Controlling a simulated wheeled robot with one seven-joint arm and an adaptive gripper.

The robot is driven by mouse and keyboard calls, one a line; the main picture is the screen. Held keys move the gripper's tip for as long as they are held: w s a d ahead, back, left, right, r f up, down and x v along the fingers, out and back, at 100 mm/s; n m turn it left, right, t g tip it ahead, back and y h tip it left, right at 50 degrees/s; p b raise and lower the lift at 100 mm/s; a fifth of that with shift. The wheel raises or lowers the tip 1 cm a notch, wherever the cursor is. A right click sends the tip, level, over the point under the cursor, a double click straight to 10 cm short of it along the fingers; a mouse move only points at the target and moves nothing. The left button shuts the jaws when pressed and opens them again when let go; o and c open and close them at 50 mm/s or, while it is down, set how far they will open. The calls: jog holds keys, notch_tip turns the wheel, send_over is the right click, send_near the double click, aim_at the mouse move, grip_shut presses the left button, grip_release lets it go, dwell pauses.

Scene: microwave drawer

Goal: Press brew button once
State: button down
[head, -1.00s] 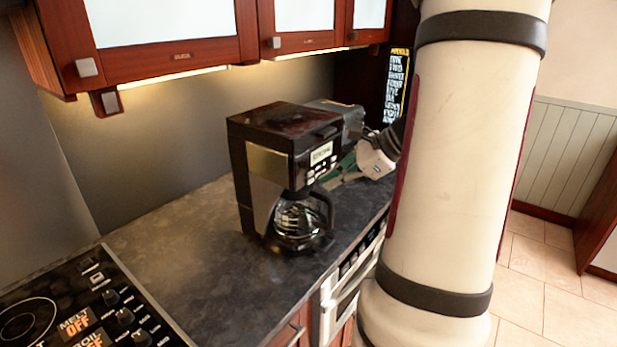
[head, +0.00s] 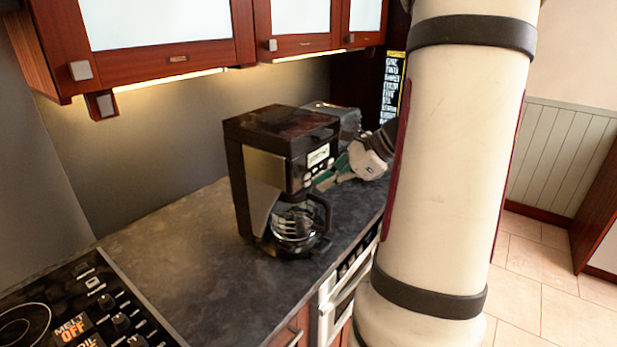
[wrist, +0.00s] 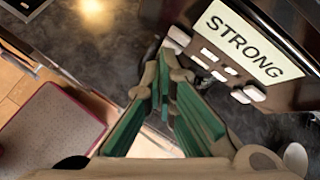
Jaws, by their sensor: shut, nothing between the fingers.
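The black coffee maker (head: 262,128) stands on the counter, with a glass carafe (head: 293,226) in its base. Its front panel has a lit display reading "STRONG" (wrist: 243,46) and several pale buttons (wrist: 218,75), which also show small in the head view (head: 318,168). I cannot read which one is the brew button. My gripper (wrist: 166,70) has green-lined fingers, shut and empty. In the wrist view the fingertips are left of and near the buttons; contact is not visible. In the head view my gripper (head: 320,185) is at the machine's right front side.
A stove top (head: 85,300) lies at the lower left, and cabinets (head: 165,40) hang above the counter (head: 180,240). Another dark appliance (head: 345,115) stands behind the coffee maker. The counter left of the machine is clear.

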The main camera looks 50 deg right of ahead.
jog(key=shift+w, duration=0.1)
dwell(0.6)
jog(key=shift+w, duration=0.3)
jog(key=shift+w, duration=0.35)
dwell(0.6)
jog(key=shift+s, duration=0.1)
jog(key=shift+s+p, duration=0.3)
jog(key=shift+s, duration=0.4)
jog(key=s+p, duration=0.2)
jog(key=s, duration=0.3)
jog(key=shift+d, duration=0.2)
dwell(0.8)
